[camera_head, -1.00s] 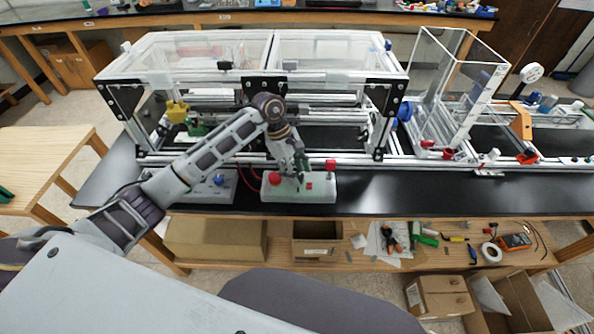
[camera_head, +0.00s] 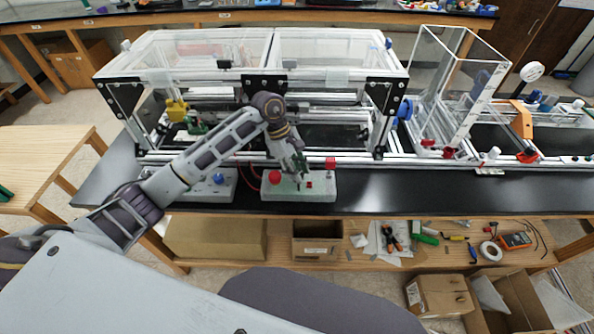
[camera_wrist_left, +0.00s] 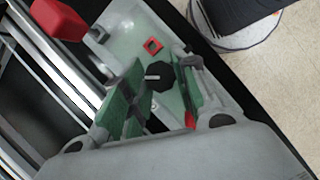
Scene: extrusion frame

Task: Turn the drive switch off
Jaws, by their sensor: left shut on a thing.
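The drive switch looks like a black rotary knob with a pale pointer line (camera_wrist_left: 160,77) on a pale grey-green control box (camera_head: 320,195); its pointer lies across the wrist picture. My left gripper (camera_head: 299,173) reaches down over the middle of this box. In the left wrist view its green fingers (camera_wrist_left: 156,86) stand on either side of the knob, shut on it. The head view shows the knob poorly, as the fingers cover it. My right gripper is in neither view.
On the same box are a red button (camera_head: 274,177) and a small red square switch (camera_wrist_left: 153,46). A red block (camera_head: 330,163) sits behind it. A second box with a blue knob (camera_head: 218,179) stands to the left. The framed machine (camera_head: 340,75) rises behind; the black bench right of the box is clear.

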